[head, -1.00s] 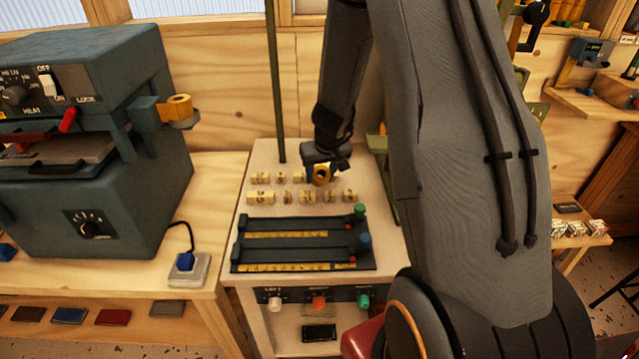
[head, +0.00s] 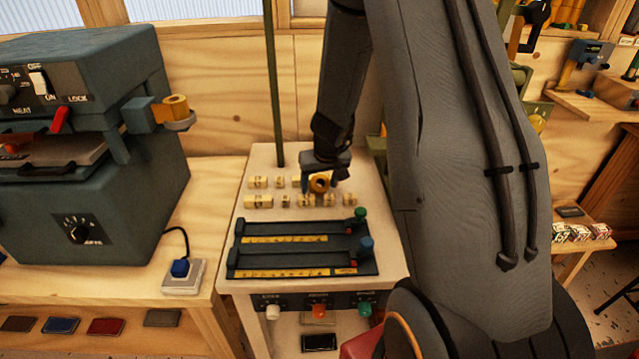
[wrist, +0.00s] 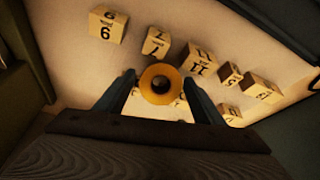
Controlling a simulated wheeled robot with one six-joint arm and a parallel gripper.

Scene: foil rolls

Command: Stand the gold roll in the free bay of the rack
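My gripper (head: 322,178) is above the pale worktop, with a gold roll (head: 319,183) between its fingertips. In the wrist view the gold roll (wrist: 160,84) shows end-on with a dark hole, and both fingers meet its sides. Another gold-coloured roll (head: 177,108) sits on a bracket on the side of the grey-green press (head: 110,190). I cannot clearly pick out the rack or its free bay. Olive metal parts (head: 541,112) show partly behind my arm, which hides much of the right side.
A thin olive post (head: 276,90) stands at the back. A shelf with small blocks (head: 585,232) is at right.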

